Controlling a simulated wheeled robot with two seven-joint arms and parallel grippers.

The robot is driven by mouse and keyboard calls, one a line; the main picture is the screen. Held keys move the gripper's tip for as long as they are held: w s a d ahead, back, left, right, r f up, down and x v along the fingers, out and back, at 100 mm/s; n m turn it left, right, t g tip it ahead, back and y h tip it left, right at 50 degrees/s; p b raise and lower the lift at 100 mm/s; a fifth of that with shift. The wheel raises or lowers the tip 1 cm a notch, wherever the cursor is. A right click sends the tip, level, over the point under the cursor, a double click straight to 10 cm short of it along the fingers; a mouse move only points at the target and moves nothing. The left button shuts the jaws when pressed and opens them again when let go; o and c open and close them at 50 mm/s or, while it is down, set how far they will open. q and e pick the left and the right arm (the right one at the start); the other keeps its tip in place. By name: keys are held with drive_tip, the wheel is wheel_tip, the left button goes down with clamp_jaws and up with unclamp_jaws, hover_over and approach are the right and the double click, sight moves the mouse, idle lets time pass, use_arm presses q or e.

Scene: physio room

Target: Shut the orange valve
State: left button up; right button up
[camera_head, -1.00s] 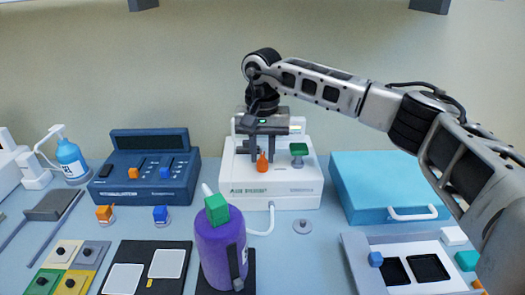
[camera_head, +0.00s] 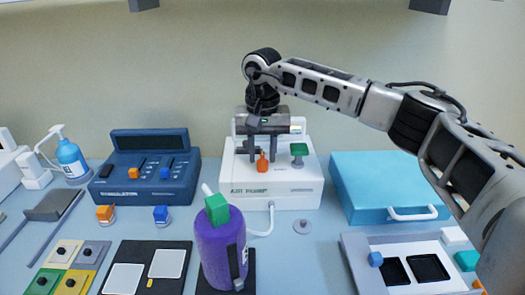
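The orange valve (camera_head: 262,162) stands on the front top of the white pump unit (camera_head: 270,188), with a green valve (camera_head: 298,152) to its right. My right gripper (camera_head: 262,153) hangs pointing down over the orange valve. Its two dark fingers are apart, one on each side of the valve's upper part. I see a gap between them and cannot make out contact with the valve. The fingers and palm hide part of the pump's back. My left gripper is not in view.
A purple bottle with a green cap (camera_head: 221,245) stands in front of the pump, with a white hose (camera_head: 268,225) beside it. A blue control box (camera_head: 146,190) is at the left and a turquoise case (camera_head: 385,180) at the right.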

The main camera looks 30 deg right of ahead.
sight(262, 156)
wheel_tip(262, 156, up, 8)
drive_tip(key=shift+f+b, duration=0.25)
drive_tip(key=shift+b, duration=0.2)
idle(0.4)
